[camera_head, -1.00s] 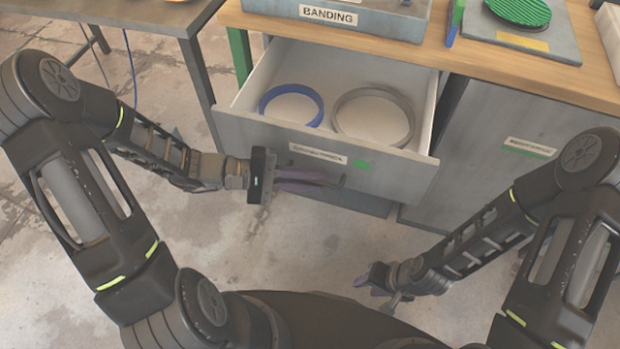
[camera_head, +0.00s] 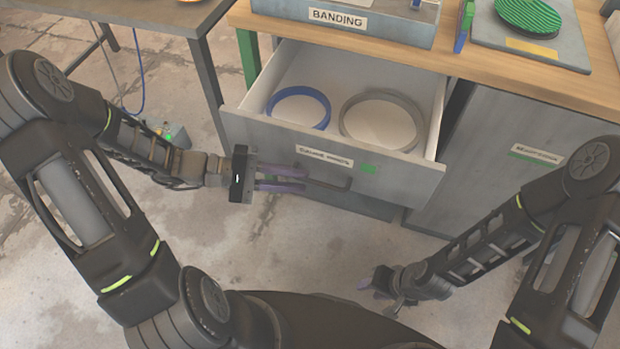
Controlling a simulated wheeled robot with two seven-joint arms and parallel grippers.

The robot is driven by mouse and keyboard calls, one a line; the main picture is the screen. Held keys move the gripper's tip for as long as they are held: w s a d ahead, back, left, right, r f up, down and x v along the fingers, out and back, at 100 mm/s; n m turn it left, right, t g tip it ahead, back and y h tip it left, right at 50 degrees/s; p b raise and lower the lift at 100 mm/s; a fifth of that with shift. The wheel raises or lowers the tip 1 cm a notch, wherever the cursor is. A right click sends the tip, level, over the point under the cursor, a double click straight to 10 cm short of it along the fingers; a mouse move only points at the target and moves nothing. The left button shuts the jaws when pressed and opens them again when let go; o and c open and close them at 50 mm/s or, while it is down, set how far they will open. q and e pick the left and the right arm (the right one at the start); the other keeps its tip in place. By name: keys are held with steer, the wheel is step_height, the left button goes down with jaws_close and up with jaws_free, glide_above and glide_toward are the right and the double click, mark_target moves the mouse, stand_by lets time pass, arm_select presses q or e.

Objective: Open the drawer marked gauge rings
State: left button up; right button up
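The grey drawer (camera_head: 250,133) under the bench is pulled well out. The small writing on its front label (camera_head: 324,157) is hard to read, but looks like gauge rings. A blue ring (camera_head: 326,105) and a grey ring (camera_head: 345,118) lie inside it. A dark bar handle (camera_head: 340,187) is on its front below the label. My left gripper (camera_head: 303,179) is in front of the drawer, its purple fingers parted, with the tips at the left end of the handle. I cannot tell whether they touch it. My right gripper (camera_head: 376,284) hangs low over the floor, away from the drawer; its finger gap is unclear.
The wooden bench top (camera_head: 440,58) holds a grey bin marked BANDING (camera_head: 400,32) and a plate with a green ribbed disc (camera_head: 528,17). A grey cabinet front with another label (camera_head: 536,154) is right of the drawer. A small box with a green light (camera_head: 176,134) stands on the floor at left.

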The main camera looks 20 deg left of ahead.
arm_select(q)
steer(key=v, duration=0.3)
steer(key=shift+a, duration=0.1)
stand_by(0.5)
